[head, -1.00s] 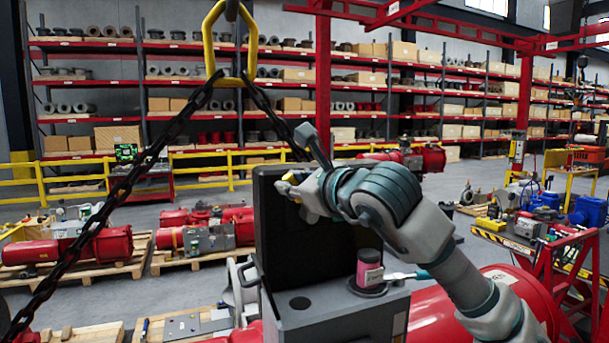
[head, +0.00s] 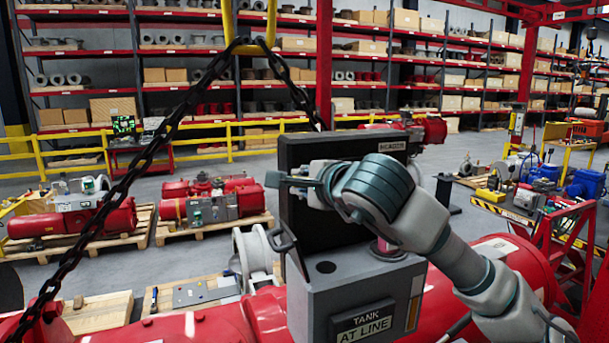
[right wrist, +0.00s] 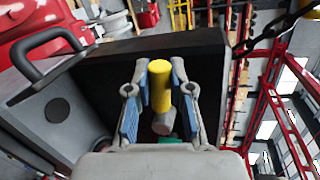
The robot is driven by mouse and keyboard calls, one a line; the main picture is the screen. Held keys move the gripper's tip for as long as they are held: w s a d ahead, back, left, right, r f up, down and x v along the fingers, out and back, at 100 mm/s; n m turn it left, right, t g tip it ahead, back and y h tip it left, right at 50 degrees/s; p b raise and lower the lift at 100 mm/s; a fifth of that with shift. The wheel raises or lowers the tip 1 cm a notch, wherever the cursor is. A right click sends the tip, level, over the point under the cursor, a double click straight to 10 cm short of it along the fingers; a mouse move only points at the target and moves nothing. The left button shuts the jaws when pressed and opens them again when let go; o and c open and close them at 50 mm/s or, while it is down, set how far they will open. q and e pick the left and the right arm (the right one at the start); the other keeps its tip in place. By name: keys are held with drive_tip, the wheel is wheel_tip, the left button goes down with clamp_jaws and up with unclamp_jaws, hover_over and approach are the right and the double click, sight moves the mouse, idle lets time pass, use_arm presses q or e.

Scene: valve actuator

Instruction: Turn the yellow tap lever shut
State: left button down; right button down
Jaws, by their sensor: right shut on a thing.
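The yellow tap lever (right wrist: 160,85) is a short yellow cylinder in the right wrist view, with a grey piece at its lower end. My right gripper (right wrist: 160,72) has its blue-padded fingers on both sides of it, shut on it. In the head view my right gripper (head: 280,181) is in front of the dark upright panel (head: 300,225) on the grey box (head: 345,290); the lever is hidden there. My left gripper is in neither view.
A handle (head: 284,238) sticks out from the box's left side. A black chain (head: 130,155) hangs at left. Red cylinders on pallets (head: 80,225) stand behind.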

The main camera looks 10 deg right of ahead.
drive_tip(key=shift+f+h, duration=0.3)
drive_tip(key=shift+f, duration=0.15)
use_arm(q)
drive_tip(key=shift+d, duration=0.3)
use_arm(e)
drive_tip(key=shift+w+f+n, duration=0.1)
drive_tip(key=shift+n, duration=0.3)
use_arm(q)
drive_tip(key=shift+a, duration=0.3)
use_arm(e)
drive_tip(key=shift+f, duration=0.1)
drive_tip(key=c, duration=1.3)
unclamp_jaws()
drive_tip(key=shift+o, duration=1.4)
drive_tip(key=shift+w, duration=0.15)
drive_tip(key=shift+w+a+f, duration=0.1)
drive_tip(key=shift+w, duration=0.25)
drive_tip(key=shift+s+r, duration=0.2)
drive_tip(key=shift+s, duration=0.15)
drive_tip(key=v, duration=1.1)
